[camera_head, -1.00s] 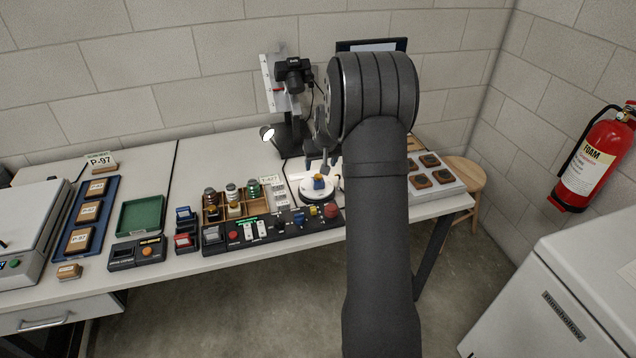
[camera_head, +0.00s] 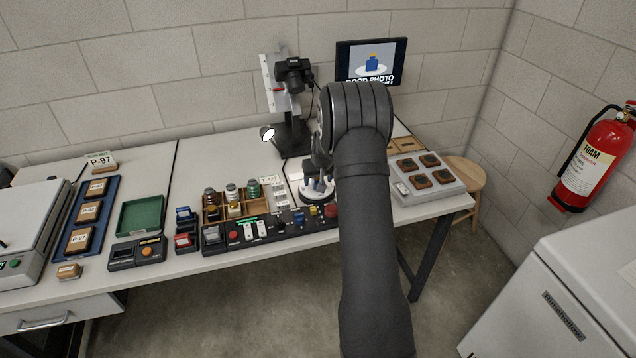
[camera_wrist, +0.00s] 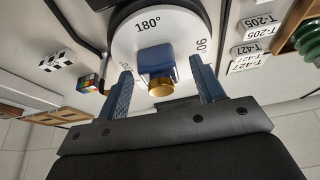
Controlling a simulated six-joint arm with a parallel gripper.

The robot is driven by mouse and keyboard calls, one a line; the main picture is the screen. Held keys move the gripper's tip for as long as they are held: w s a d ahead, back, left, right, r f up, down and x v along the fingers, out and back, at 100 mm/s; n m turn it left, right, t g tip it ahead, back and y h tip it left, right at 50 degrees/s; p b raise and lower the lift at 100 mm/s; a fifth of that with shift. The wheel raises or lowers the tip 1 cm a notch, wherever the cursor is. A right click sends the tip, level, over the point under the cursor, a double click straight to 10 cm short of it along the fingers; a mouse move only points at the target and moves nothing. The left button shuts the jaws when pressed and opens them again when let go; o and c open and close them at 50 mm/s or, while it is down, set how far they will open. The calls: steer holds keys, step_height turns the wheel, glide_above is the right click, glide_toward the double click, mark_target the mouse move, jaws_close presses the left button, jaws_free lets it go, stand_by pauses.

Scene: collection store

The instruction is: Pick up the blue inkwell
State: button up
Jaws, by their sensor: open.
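The blue inkwell (camera_wrist: 157,62) with a gold cap stands on a white round turntable (camera_wrist: 125,45) marked in degrees, in the wrist view. My gripper (camera_wrist: 161,68) is open, with one blue-grey finger on each side of the inkwell. Gaps show between the fingers and the inkwell, and nothing is held. In the head view my gripper (camera_head: 319,182) is low over the turntable (camera_head: 316,197), and the inkwell there is mostly hidden by the fingers.
A control panel (camera_head: 270,231) with buttons lies in front of the turntable. A wooden tray (camera_head: 222,214) of bottles is to the left. A camera stand (camera_head: 293,140) and a monitor (camera_head: 371,62) showing a blue bottle are behind. A grey tray (camera_head: 440,188) is to the right.

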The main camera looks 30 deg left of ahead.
steer(key=c, duration=1.1)
steer(key=shift+r, duration=0.1)
